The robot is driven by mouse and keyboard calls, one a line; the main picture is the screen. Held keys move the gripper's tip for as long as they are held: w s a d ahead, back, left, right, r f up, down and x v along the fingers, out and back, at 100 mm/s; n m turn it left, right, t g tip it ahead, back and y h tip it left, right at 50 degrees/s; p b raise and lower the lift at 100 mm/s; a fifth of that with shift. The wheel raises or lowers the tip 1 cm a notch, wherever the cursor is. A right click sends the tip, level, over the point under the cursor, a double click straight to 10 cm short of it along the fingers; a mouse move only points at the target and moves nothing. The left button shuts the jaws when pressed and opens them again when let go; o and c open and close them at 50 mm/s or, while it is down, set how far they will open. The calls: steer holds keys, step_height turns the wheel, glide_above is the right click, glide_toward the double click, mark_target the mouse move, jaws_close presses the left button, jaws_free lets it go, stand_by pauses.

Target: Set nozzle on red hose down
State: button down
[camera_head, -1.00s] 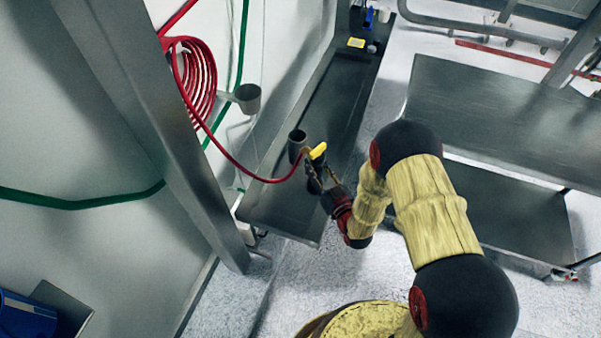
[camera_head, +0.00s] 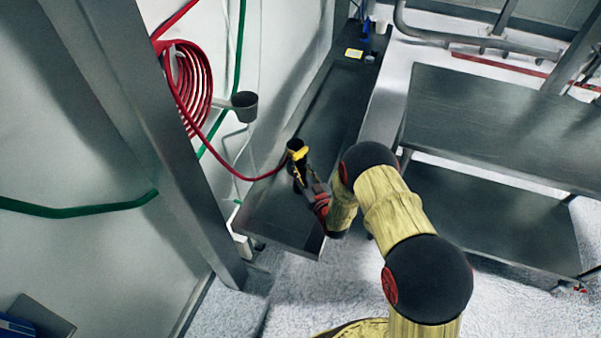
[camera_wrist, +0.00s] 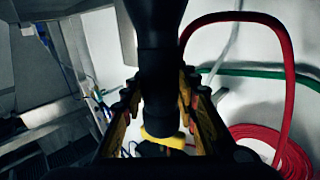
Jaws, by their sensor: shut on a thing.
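My gripper (camera_head: 304,172) is shut on the nozzle, a dark body with a yellow part (camera_head: 300,155). In the wrist view the dark nozzle body (camera_wrist: 158,70) stands between the two fingers, with its yellow part (camera_wrist: 165,138) beyond them. The red hose (camera_head: 232,168) runs from the nozzle to a red coil (camera_head: 190,85) on the wall.
A grey cup-like holder (camera_head: 244,104) juts from the wall left of the bench. A metal post (camera_head: 150,130) stands at the left. A steel table (camera_head: 480,125) stands at the right. The middle of the bench is clear, with small items (camera_head: 354,53) at its far end.

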steer(key=shift+f, duration=0.85)
steer(key=shift+f+b, duration=0.2)
steer(key=shift+b, duration=0.15)
steer(key=c, duration=1.4)
jaws_free()
